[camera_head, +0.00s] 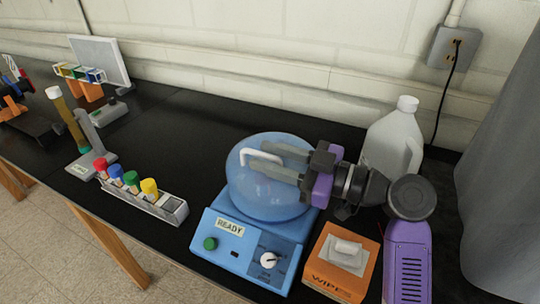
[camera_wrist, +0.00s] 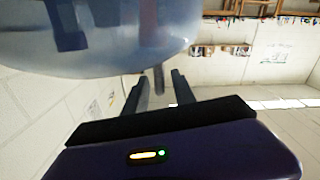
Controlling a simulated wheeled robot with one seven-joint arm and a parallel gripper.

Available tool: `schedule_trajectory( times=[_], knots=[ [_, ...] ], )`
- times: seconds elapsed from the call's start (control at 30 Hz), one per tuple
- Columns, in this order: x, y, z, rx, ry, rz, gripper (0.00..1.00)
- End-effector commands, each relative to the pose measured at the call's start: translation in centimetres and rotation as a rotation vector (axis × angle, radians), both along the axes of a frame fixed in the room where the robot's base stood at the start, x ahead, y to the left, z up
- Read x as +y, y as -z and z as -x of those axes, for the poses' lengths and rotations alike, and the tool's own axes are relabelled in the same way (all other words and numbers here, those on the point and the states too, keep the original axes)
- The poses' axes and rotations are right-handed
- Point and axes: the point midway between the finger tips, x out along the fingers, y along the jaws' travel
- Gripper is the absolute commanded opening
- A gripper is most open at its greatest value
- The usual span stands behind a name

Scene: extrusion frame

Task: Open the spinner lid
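The spinner is a blue box (camera_head: 228,261) with a READY label, a green button and a white knob. Its clear blue domed lid (camera_head: 245,200) sits over the top and appears down. A white bar handle (camera_head: 262,156) stands on the lid. My gripper (camera_head: 263,158) reaches in from the right, with its two grey fingers spread on either side of the handle. In the wrist view my gripper (camera_wrist: 157,88) has its fingers apart, with a thin bar (camera_wrist: 158,78) between them and gaps showing. The translucent lid (camera_wrist: 100,35) fills the upper left there.
An orange wipes box (camera_head: 335,266) and a white jug (camera_head: 393,138) stand right of the spinner. A rack of capped tubes (camera_head: 143,198) is left. Further left are a tilted cylinder (camera_head: 68,118) and a cuvette stand (camera_head: 88,88). A grey curtain (camera_head: 505,170) hangs right.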

Motion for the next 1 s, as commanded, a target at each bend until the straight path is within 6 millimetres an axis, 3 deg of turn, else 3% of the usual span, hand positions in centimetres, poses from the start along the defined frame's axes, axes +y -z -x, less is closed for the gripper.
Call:
schedule_trajectory(
  times=[0.03,0.13,0.17,1.0],
  knots=[
    [-0.02,0.00,0.01,0.000,0.000,0.000,0.21],
    [-0.03,0.00,0.00,0.000,0.000,0.000,0.01],
    [-0.03,0.00,0.00,0.000,0.001,0.000,0.00],
    [-0.12,0.04,-0.05,0.000,0.002,0.001,0.00]
  ],
)
